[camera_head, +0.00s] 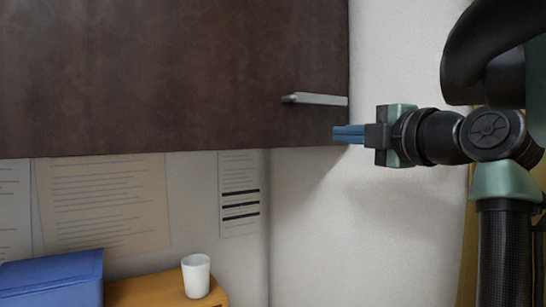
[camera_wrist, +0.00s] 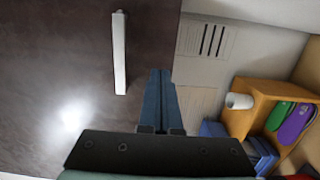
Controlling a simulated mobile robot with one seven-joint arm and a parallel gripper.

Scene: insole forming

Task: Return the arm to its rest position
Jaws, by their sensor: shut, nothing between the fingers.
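My gripper (camera_head: 338,134) points left at the right of the head view, just below the silver handle of a dark brown cabinet. Its blue fingers are shut with nothing between them, and they look apart from the handle. My arm is extended from the right edge. In the wrist view the blue fingers (camera_wrist: 161,76) lie together, near the cabinet's bottom edge. The handle (camera_head: 318,99) also shows in the wrist view (camera_wrist: 119,55), to the left of the fingers.
The dark cabinet door (camera_head: 150,75) is closed and fills the upper left. Below are a white cup (camera_head: 196,276) on a wooden shelf (camera_head: 150,292) and a blue box (camera_head: 55,280). Purple (camera_wrist: 297,123) and green items show in the shelf. The wall below my gripper is bare.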

